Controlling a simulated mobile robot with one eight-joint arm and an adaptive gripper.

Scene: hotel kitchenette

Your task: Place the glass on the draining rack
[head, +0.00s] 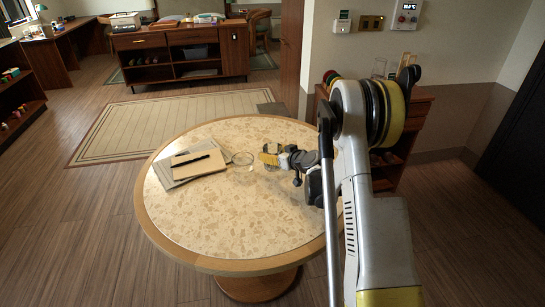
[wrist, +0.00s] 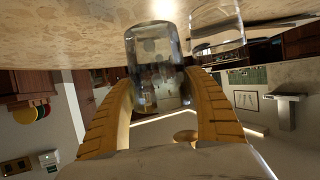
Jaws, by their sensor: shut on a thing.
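A clear glass (wrist: 155,62) stands between the two yellow fingers of my gripper (wrist: 160,100) in the wrist view, and the gripper is shut on it. In the head view my gripper (head: 270,157) is low over the right half of the round table (head: 215,225), pointing left. The held glass is small and hard to make out there. Its base is close to the tabletop; I cannot tell whether it touches. I cannot make out the draining rack. Coloured plates (head: 331,78) show at the cabinet on the right, partly hidden by my arm.
A second clear, round glass item (head: 242,159) is on the table just left of my gripper. Further left lie a notebook (head: 200,162) and a black pen (head: 192,160). Clear glasses (head: 379,68) stand on the cabinet (head: 415,108). The table's front is bare.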

